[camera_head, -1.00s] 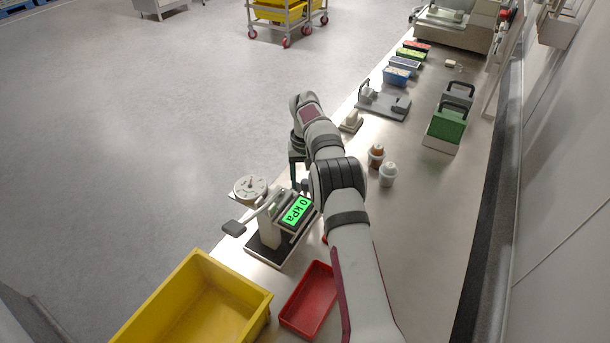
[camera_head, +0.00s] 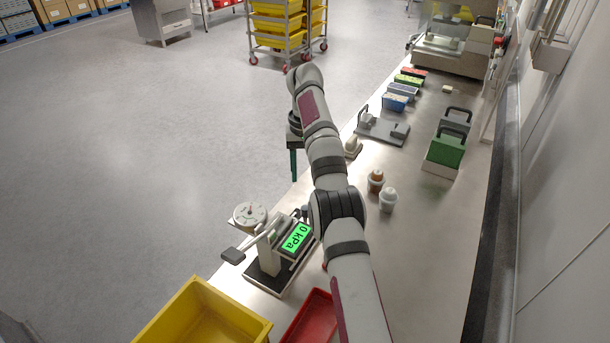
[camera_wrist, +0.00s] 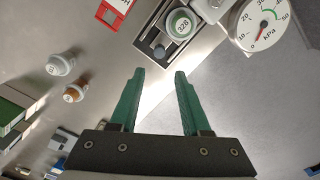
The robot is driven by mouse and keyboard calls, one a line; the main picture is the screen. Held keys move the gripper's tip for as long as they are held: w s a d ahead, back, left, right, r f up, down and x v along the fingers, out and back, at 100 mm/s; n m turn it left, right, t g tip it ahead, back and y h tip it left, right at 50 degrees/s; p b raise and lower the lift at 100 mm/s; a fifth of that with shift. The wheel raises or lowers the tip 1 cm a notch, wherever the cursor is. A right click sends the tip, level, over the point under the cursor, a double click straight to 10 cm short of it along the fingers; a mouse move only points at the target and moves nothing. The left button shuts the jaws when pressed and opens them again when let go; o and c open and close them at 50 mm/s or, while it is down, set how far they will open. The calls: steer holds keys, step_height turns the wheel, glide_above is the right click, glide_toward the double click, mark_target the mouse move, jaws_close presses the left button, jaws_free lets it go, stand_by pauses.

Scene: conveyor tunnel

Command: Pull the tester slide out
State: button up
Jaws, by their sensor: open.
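My gripper (camera_wrist: 160,73) has green fingers, spread and empty, apart from that frame. In the head view my gripper (camera_head: 293,165) hangs beyond the tester; its fingertip gap is not clear there.
A yellow bin (camera_head: 205,318) and a red tray (camera_head: 313,318) lie nearest the camera. Two small cups (camera_head: 376,181) (camera_head: 388,200) stand right of my arm. Fixtures and small bins line the bench farther back. A cart stands on the open floor.

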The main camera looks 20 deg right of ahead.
steer(key=s+a+r+m, duration=0.1)
steer(key=s+a+r, duration=0.2)
steer(key=s+r, duration=0.45)
steer(key=s+a+r, duration=0.3)
steer(key=s+r, duration=0.1)
steer(key=s, duration=0.6)
steer(key=s+a+f+m+y, duration=0.2)
steer(key=s+f, duration=0.1)
steer(key=s, duration=0.6)
steer(key=s+a+f+m+y, duration=0.1)
steer(key=s+a+f, duration=0.1)
steer(key=s, duration=0.7)
steer(key=m+t+y, duration=0.5)
steer(key=m+t, duration=0.6)
steer(key=m, duration=1.2)
glide_toward(305, 207)
steer(key=shift+h, duration=0.3)
steer(key=x, duration=1)
steer(key=shift+a, duration=0.2)
steer(key=shift+c, duration=0.4)
